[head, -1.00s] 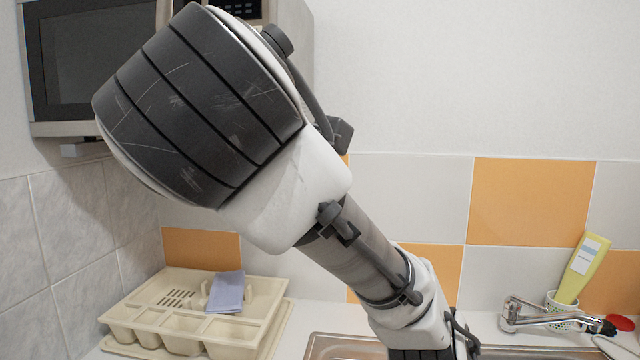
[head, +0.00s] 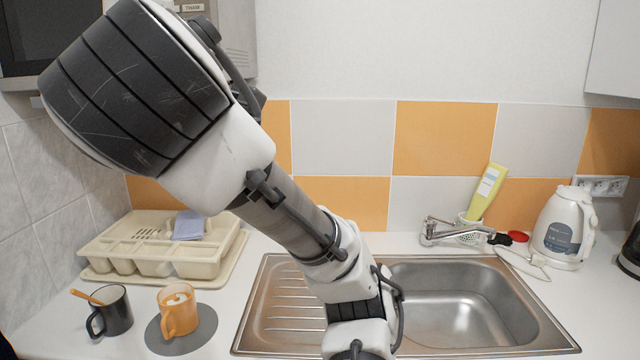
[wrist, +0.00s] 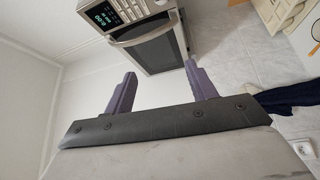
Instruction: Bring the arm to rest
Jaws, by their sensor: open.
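My arm crosses the head view from the lower middle up to the upper left, in front of the wall and over the sink. My gripper (wrist: 161,88) shows in the wrist view with its two purple fingers wide apart. It is open and nothing is between the fingers. In the head view the gripper is not visible.
The steel sink (head: 460,310) lies below my arm. A black mug (head: 112,318), an orange mug (head: 182,318) and a beige dish rack (head: 205,262) stand at left. A kettle (head: 562,228) stands at right. A microwave (wrist: 150,45) shows beyond the fingers.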

